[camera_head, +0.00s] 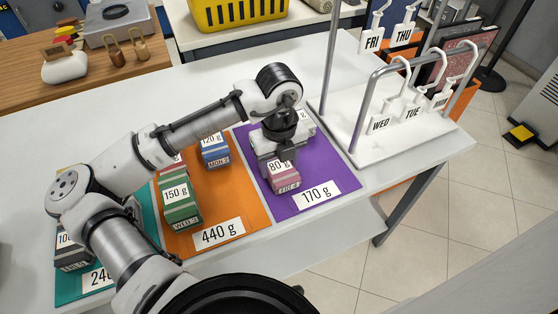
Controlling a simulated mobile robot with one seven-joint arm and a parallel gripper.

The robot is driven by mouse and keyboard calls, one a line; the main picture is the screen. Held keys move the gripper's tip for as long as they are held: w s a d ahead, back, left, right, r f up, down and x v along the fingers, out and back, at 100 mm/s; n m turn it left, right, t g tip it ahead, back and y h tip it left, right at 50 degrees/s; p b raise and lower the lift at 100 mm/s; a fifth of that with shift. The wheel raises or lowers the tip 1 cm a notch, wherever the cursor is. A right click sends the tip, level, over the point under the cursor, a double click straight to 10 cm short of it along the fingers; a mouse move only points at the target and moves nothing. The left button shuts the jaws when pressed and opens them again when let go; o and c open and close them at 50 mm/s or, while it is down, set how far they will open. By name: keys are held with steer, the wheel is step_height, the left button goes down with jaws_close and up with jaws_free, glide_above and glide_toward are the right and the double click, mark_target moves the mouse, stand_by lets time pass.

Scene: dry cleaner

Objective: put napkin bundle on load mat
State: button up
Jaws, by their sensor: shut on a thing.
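My gripper (280,160) points down over the purple mat (338,178) and is shut on a pink napkin bundle (285,182) tagged 80 g. The bundle is upright, at or just above the purple mat, behind its 170 g card; I cannot tell if it touches. Another bundle (306,117) is partly hidden behind my gripper. On the orange mat (237,205), with a 440 g card, are a green 150 g bundle (178,204) and a blue 120 g bundle (215,151). A grey bundle (75,254) is on the teal mat (72,292), partly hidden by my arm.
A white rack (395,120) with metal rails and day tags stands right of the purple mat. A yellow basket (237,14) is on a table behind. A wooden counter (85,85) with small items is at back left. The white table is clear behind the mats.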

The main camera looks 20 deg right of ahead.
mark_target(279, 165)
steer(key=o, duration=1)
step_height(279, 165, up, 12)
steer(key=shift+r, duration=0.1)
